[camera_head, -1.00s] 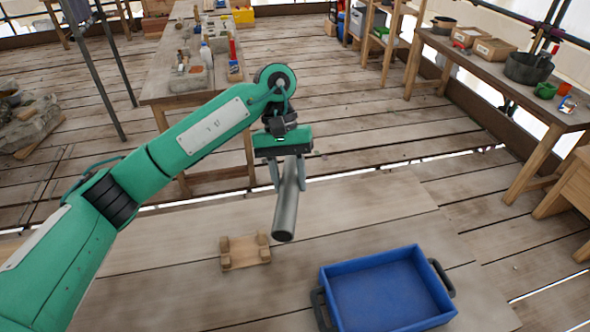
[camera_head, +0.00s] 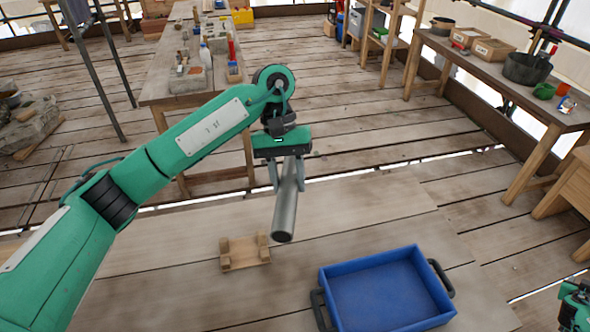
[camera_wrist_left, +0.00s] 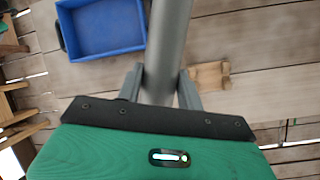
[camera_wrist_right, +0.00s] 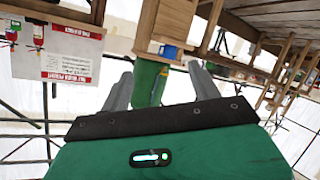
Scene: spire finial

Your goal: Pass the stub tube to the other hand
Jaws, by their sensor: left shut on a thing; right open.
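The stub tube (camera_head: 285,212) is a plain grey metal cylinder. My left gripper (camera_head: 287,186) is shut on it and holds it above the planked worktop, with its near end pointing toward me. In the left wrist view the tube (camera_wrist_left: 167,45) runs up between the two fingers (camera_wrist_left: 160,88). In the head view part of my right arm shows at the lower right edge; its fingers are out of that picture. In the right wrist view my right gripper (camera_wrist_right: 158,85) is open, with nothing between its fingertips, well away from the tube.
A small wooden cradle (camera_head: 246,252) sits on the worktop left of the tube. A blue tray (camera_head: 385,292) with dark handles stands to the right. Benches with tools (camera_head: 190,85) and boxes (camera_head: 495,50) are farther back. The worktop between cradle and tray is clear.

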